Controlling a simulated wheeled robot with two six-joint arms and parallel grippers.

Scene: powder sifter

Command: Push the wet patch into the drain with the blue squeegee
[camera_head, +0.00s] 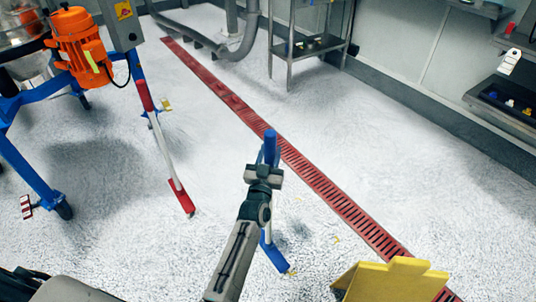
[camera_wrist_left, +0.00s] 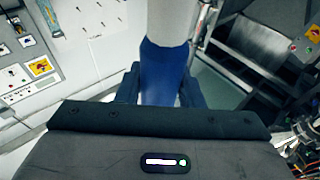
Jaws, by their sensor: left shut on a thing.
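My left gripper (camera_head: 264,174) is shut on the blue grip of the blue squeegee (camera_head: 270,147). In the left wrist view, the gripper (camera_wrist_left: 162,88) has the blue grip and a pale pole (camera_wrist_left: 168,22) between its fingers. The squeegee's blue head (camera_head: 273,254) is low at the floor, left of the drain; part of the tool is hidden behind my gripper. A faint dark patch (camera_head: 298,230), possibly the wet patch, lies between the head and the drain. The drain (camera_head: 330,190) is a long red slotted channel running diagonally. My right gripper is not in view.
A yellow object (camera_head: 392,282) stands at the lower right, partly over the drain. A red-and-white pole tool (camera_head: 172,165) is at the left, near an orange motor (camera_head: 80,38) on a blue frame. A metal rack (camera_head: 312,45) stands behind. Floor right of the drain is open.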

